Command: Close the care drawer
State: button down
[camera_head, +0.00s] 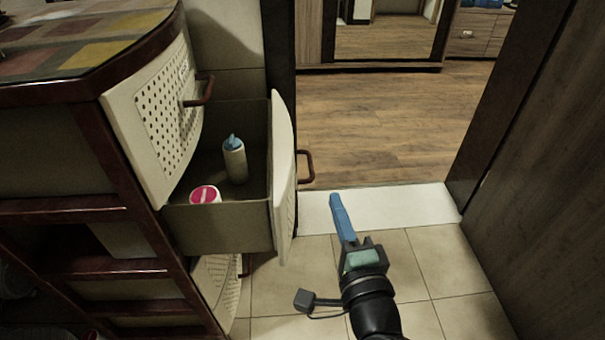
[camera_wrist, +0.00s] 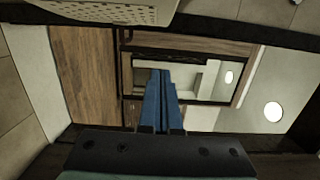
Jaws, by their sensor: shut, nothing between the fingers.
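The care drawer (camera_head: 226,229) is pulled out of the cabinet in the head view. Its cream front panel (camera_head: 284,185) faces right and bears a dark red handle (camera_head: 306,167). Inside it stand a bottle with a blue cap (camera_head: 235,160) and a white container with a pink lid (camera_head: 205,194). My gripper (camera_head: 336,200) is to the right of the drawer front, apart from it, with its blue fingers together and empty. The blue fingers also show in the wrist view (camera_wrist: 160,100). A perforated pale panel (camera_wrist: 115,10) shows at the top of the wrist view.
The dark red cabinet frame (camera_head: 130,180) holds another perforated drawer front (camera_head: 170,115) above and one below. A doorway with a white threshold (camera_head: 410,207) lies beyond my gripper. A wooden panel (camera_head: 545,180) stands at the right. Tiled floor (camera_head: 440,262) around my arm is clear.

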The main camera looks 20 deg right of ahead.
jog(key=w+a+b, duration=0.1)
jog(key=w+a, duration=0.1)
jog(key=w, duration=0.7)
jog(key=shift+w+a+b, duration=0.2)
jog(key=shift+w+b, duration=0.05)
jog(key=shift+b, duration=0.15)
